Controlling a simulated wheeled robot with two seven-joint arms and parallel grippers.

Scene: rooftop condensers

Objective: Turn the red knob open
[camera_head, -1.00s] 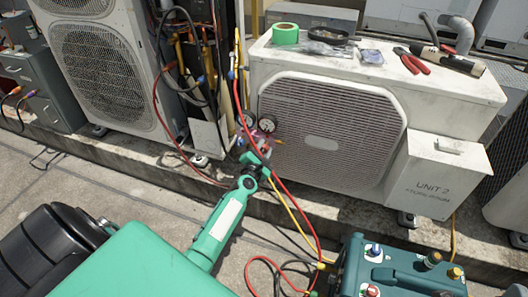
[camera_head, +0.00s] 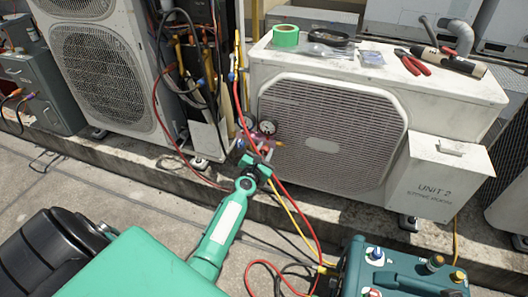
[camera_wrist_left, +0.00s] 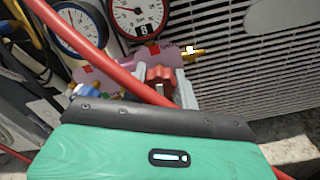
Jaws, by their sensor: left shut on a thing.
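The red knob (camera_wrist_left: 160,76) shows in the left wrist view, on the front of a pink gauge manifold (camera_wrist_left: 108,70). My left gripper (camera_head: 262,158) reaches the manifold in the head view, in front of the middle condenser. In the left wrist view its grey fingers sit at the knob's sides, and it is shut on the red knob. A red hose (camera_wrist_left: 95,55) crosses in front and hides part of the left finger and manifold. A blue knob (camera_wrist_left: 85,90) is partly visible at the left. My right gripper is not in view.
The condenser grille (camera_head: 330,130) is close behind. Hoses hang around my left arm. A teal machine (camera_head: 400,270) stands at the lower right.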

